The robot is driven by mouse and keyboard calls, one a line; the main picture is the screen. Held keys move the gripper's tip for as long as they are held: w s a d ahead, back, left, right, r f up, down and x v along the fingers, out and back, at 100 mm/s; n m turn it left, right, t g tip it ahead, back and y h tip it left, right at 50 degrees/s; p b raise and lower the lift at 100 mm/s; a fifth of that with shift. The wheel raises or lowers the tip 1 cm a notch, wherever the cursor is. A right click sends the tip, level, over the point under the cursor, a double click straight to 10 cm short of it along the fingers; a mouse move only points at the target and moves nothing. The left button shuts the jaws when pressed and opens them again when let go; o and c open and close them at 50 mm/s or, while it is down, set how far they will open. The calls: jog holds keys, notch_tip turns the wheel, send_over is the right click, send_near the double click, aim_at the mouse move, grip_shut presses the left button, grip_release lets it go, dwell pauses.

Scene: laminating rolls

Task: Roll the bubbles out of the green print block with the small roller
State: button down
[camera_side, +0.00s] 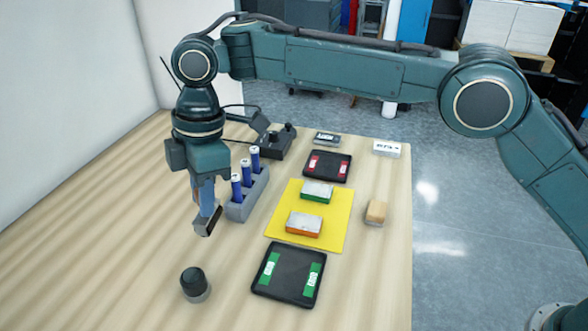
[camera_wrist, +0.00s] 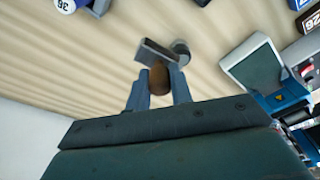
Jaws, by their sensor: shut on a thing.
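The green print block (camera_side: 317,191), with a pale silvery top and green sides, lies on the far part of a yellow mat (camera_side: 337,225). Bubbles are too small to make out. My gripper (camera_side: 204,203) is shut on a brown-handled tool with a dark grey bar-like head (camera_side: 208,221), which I take for the small roller. It hangs above the table, left of the mat and apart from the block. In the wrist view, the brown handle (camera_wrist: 159,78) sits between my fingers and the head (camera_wrist: 154,51) lies beyond them. The print block is not recognisable there.
An orange block (camera_side: 304,224) shares the mat. A grey rack (camera_side: 240,208) of blue cylinders stands between gripper and mat. A black tray with green marks (camera_side: 289,275) is nearer, a red-marked tray (camera_side: 328,166) farther. A dark knob (camera_side: 194,283) stands front left. A tan block (camera_side: 376,211) lies right.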

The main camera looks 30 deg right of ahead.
dwell(0.5)
jog(key=w+d, duration=0.2)
jog(key=d, duration=1.1)
jog(key=w+d+m, duration=0.1)
jog(key=w+d, duration=0.2)
jog(key=d, duration=1.1)
jog(key=shift+f, duration=0.4)
jog(key=shift+f, duration=0.15)
jog(key=shift+f, duration=2.95)
jog(key=shift+f, duration=0.45)
jog(key=shift+w+a, duration=0.1)
jog(key=shift+a, duration=0.05)
jog(key=shift+w+a, duration=0.2)
jog(key=shift+w+a, duration=0.1)
